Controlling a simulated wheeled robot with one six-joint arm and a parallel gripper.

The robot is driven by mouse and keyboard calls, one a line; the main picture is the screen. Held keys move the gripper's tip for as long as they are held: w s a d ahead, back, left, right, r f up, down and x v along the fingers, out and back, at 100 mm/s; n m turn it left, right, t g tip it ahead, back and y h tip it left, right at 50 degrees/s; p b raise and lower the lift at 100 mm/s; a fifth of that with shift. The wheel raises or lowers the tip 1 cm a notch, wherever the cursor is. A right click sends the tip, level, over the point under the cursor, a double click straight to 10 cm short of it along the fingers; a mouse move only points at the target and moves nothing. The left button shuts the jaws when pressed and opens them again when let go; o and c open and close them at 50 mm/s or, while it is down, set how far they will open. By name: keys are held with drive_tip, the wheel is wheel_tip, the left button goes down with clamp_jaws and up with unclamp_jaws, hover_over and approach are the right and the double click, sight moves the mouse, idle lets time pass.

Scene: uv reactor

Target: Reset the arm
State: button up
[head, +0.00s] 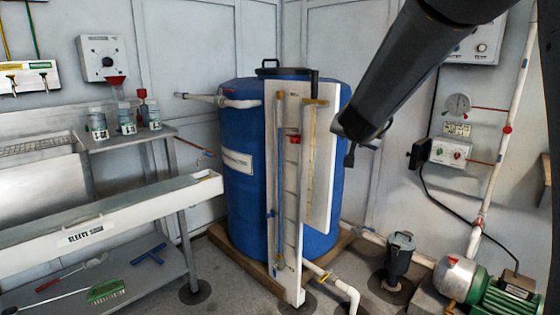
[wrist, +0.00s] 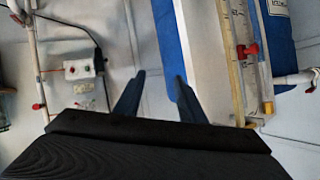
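My gripper (wrist: 159,76) shows in the wrist view with its two dark fingers spread apart and nothing between them. In the head view my dark arm reaches in from the upper right. My gripper (head: 349,153) is at its lower end, in front of the wall and just right of the blue tank (head: 240,205) as seen there. Its fingers are small and partly hidden in that view. In the wrist view the picture is turned over, and the blue tank (wrist: 170,40) lies beyond the fingers.
A white upright panel (head: 285,200) with a gauge tube stands before the tank. A control box (head: 450,152) with a cable is on the right wall. A green motor pump (head: 500,297) and a dark canister (head: 399,260) stand low right. A bench (head: 110,215) is at left.

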drive_tip(key=s+a+f+n+g+y, duration=0.2)
drive_tip(key=s+a+f+n+y, duration=0.15)
drive_tip(key=s+a, duration=0.55)
drive_tip(key=s+a+f+n+g+y, duration=0.15)
drive_tip(key=s+a+f+g, duration=0.25)
drive_tip(key=s, duration=0.8)
drive_tip(key=s+a+f+n+g+y, duration=0.1)
drive_tip(key=s+a+f+n+g, duration=0.25)
drive_tip(key=s, duration=0.85)
drive_tip(key=s+d+f+n+g+h, duration=0.1)
drive_tip(key=s+d+g, duration=0.1)
drive_tip(key=s, duration=0.5)
drive_tip(key=s+d+f+g+h, duration=0.1)
drive_tip(key=s+d, duration=0.1)
drive_tip(key=s, duration=0.4)
drive_tip(key=d+r+m+h+p, duration=0.1)
drive_tip(key=d+r+m+p, duration=0.2)
drive_tip(key=d+r+p, duration=0.7)
drive_tip(key=shift+r+p, duration=0.35)
drive_tip(key=shift+p, duration=4.7)
